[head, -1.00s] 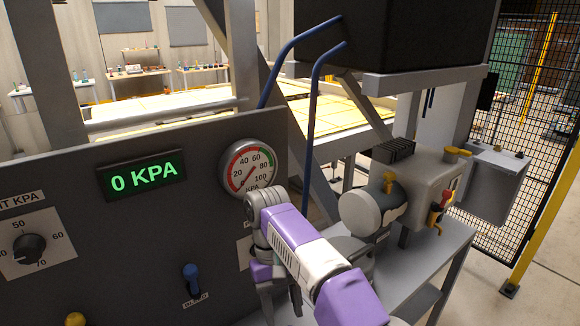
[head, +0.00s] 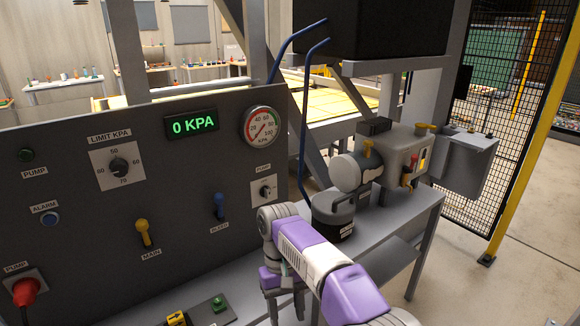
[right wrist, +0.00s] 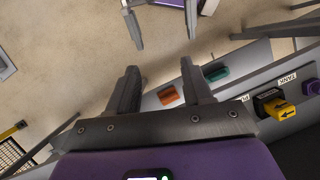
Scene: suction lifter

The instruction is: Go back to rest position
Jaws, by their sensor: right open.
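My right arm reaches in at the lower middle of the head view, with its right gripper (head: 284,306) pointing down in front of the panel's lower right. In the right wrist view its two fingers (right wrist: 159,68) are apart, with nothing between them. The grey control panel (head: 90,190) stands at the left. Its green display (head: 191,124) reads 0 KPA and the round gauge (head: 263,127) is beside it. My left gripper does not show in the head view.
A metal bench (head: 408,215) carries a pump unit (head: 405,150) and a dark round canister (head: 333,215) close beyond my right arm. Blue hoses (head: 304,120) rise behind the panel. A yellow post (head: 515,170) and mesh fence stand right. Open floor (head: 530,270) lies at lower right.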

